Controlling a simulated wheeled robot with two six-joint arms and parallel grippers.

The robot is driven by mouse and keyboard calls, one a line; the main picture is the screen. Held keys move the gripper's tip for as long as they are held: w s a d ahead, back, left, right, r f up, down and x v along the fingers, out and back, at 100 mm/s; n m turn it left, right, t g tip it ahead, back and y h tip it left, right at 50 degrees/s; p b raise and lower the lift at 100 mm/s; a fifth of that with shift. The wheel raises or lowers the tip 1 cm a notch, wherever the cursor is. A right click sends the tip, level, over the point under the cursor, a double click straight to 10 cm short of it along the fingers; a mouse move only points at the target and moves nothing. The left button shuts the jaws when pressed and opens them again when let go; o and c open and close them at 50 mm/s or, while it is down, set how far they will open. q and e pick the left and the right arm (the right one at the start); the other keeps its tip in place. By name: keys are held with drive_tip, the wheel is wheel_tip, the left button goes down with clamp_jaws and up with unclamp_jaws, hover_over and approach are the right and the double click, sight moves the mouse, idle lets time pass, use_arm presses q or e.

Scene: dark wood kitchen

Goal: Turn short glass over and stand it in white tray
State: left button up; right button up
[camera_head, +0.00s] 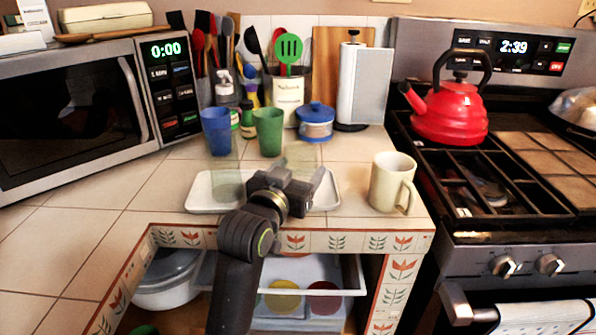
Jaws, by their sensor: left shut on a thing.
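The white tray (202,201) lies on the tiled counter near its front edge. My left gripper (304,178) is over the right part of the tray, and its wrist hides the tray's middle. It is shut on a clear, faint short glass (300,156), which shows just behind and above the fingers. Which way up this glass is, I cannot tell. Another clear, taller glass (225,172) stands at the tray's left part. My right gripper is not in view.
A blue cup (216,131) and a green cup (269,132) stand behind the tray. A cream mug (391,182) stands right of it. A blue-lidded jar (315,122) is farther back. Below, an open drawer (345,278) holds bowls.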

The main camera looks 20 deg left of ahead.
use_arm(q)
drive_tip(key=shift+f+b, duration=0.3)
drive_tip(key=shift+f, duration=0.3)
drive_tip(key=o, duration=1.3)
